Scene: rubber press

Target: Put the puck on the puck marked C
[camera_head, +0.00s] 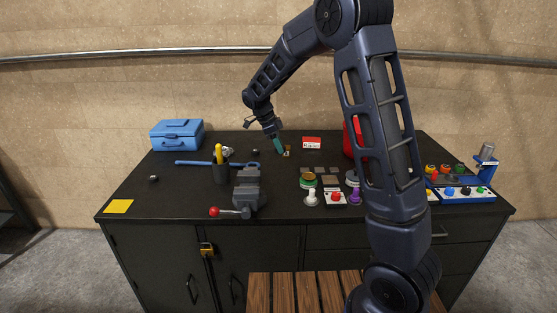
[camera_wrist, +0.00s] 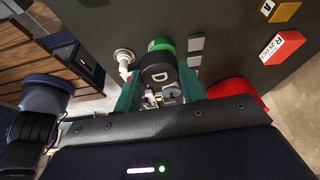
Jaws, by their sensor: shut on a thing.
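My gripper (camera_head: 280,148) is above the back middle of the black bench in the head view. In the head view a green round thing with a brownish top (camera_head: 307,181) stands on the bench, to the right of and nearer than my gripper. I cannot make out a letter C in either view.
A white plunger (camera_head: 312,198), a red button box (camera_head: 335,197) and a purple plunger (camera_head: 355,196) stand near the front. My arm hides part of the right side. The bench's front left is mostly clear.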

